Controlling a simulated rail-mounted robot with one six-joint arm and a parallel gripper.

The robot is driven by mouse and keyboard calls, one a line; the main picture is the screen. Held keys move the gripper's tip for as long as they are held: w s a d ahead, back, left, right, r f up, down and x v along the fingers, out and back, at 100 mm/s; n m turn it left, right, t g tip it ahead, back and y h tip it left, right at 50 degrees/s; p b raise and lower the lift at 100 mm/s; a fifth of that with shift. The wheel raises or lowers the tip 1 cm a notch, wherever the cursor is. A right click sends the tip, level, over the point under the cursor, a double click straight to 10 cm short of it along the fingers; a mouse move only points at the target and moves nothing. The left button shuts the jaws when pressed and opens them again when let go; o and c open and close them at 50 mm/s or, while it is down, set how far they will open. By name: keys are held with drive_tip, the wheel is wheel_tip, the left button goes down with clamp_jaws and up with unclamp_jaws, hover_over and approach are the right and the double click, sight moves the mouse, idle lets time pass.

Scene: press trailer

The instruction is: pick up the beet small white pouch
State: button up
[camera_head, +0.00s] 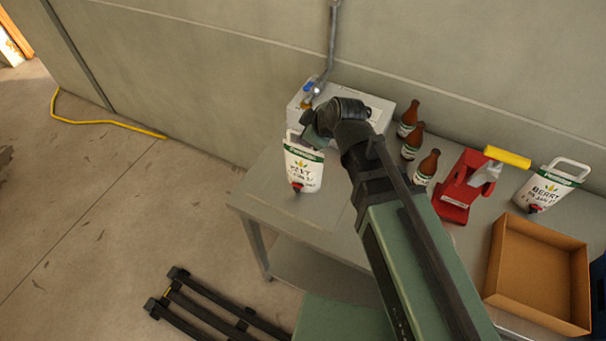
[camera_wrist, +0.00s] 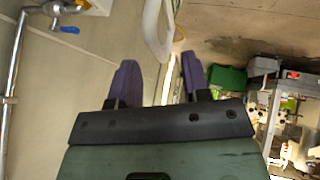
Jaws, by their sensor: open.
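A small white pouch (camera_head: 303,172) with a green band, a loop handle and a red tap stands near the left end of the grey table. Its label is blurred and I cannot read it surely as beet. My gripper (camera_head: 312,134) is at the pouch's top, partly covering the handle. In the wrist view my gripper (camera_wrist: 158,78) has its two purple fingers apart. The white loop handle (camera_wrist: 152,28) shows ahead of the gap between them. I cannot tell if they touch it. The pouch's body is out of the wrist view.
A white box (camera_head: 372,108) stands behind the gripper, near a pipe with a blue-handled tap (camera_head: 309,88). Several brown bottles (camera_head: 411,146), a red device with a yellow handle (camera_head: 457,190), a berry pouch (camera_head: 545,188) and an open cardboard box (camera_head: 530,270) are to the right.

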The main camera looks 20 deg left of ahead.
drive_tip(key=b+x, duration=0.2)
drive_tip(key=x, duration=0.2)
drive_tip(key=shift+w+d+f, duration=0.1)
drive_tip(key=shift+w+f, duration=0.05)
drive_tip(key=shift+f, duration=0.1)
drive_tip(key=shift+r, duration=0.2)
clamp_jaws()
idle(0.8)
